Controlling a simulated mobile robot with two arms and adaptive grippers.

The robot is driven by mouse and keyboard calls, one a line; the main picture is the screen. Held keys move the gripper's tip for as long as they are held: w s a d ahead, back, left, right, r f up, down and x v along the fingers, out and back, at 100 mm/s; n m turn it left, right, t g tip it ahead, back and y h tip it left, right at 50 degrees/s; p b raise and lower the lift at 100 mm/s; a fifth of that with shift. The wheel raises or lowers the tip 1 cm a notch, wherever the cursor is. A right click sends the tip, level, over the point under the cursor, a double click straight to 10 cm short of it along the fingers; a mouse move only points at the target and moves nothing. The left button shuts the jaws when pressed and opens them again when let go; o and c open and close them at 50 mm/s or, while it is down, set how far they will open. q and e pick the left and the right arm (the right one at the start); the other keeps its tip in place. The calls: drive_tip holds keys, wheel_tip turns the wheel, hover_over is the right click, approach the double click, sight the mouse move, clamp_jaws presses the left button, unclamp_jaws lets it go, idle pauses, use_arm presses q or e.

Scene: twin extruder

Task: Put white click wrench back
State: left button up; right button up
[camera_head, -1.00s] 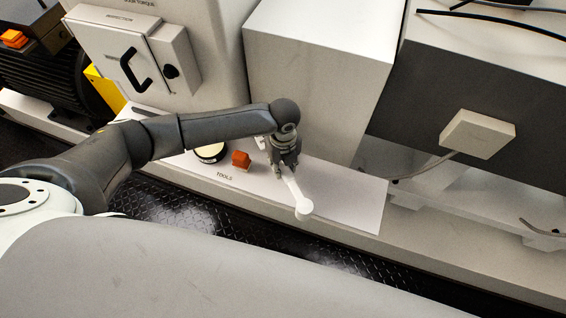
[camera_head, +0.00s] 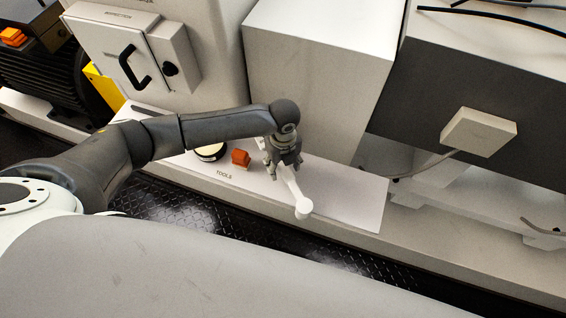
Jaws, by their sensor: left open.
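The white click wrench (camera_head: 293,189) lies on the pale tools shelf (camera_head: 345,205), its round head toward the shelf's front edge. My left gripper (camera_head: 284,170) is right over the wrench's far end, pointing down. Its fingers are spread and open, and they hide that end of the wrench. I cannot tell whether a finger touches the wrench. My right gripper is not in view.
An orange block (camera_head: 241,158) and a round black-and-cream item (camera_head: 211,152) sit on the shelf to the left. A large grey box (camera_head: 315,80) stands close behind the gripper. The shelf to the right of the wrench is clear. Dark tread-plate floor (camera_head: 190,208) runs in front.

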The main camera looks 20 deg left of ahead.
sight(283, 165)
use_arm(q)
wheel_tip(283, 165, up, 12)
idle(0.5)
